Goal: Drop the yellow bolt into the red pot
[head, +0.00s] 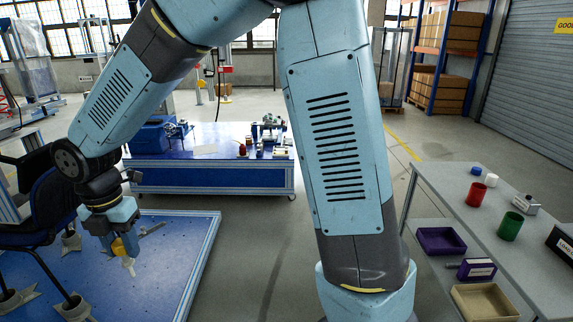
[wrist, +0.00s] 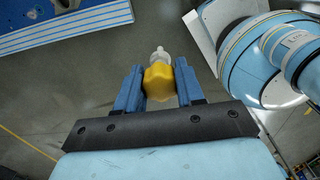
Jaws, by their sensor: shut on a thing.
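My gripper (head: 120,240) hangs at the left of the head view, pointing down. It is shut on the yellow bolt (head: 119,247), whose pale tip points downward. In the wrist view the yellow bolt (wrist: 158,84) sits between the two blue fingers of my gripper (wrist: 158,76), its pale end sticking out past the fingertips. The red pot (head: 477,194) stands upright on the grey table (head: 455,207) at the right of the head view, far from my gripper. The inside of the pot is mostly hidden.
A green pot (head: 510,227), white cup (head: 491,180) and small blue item (head: 476,171) share the grey table. Purple (head: 440,240) and tan (head: 486,302) bins sit lower. Floor lies between.

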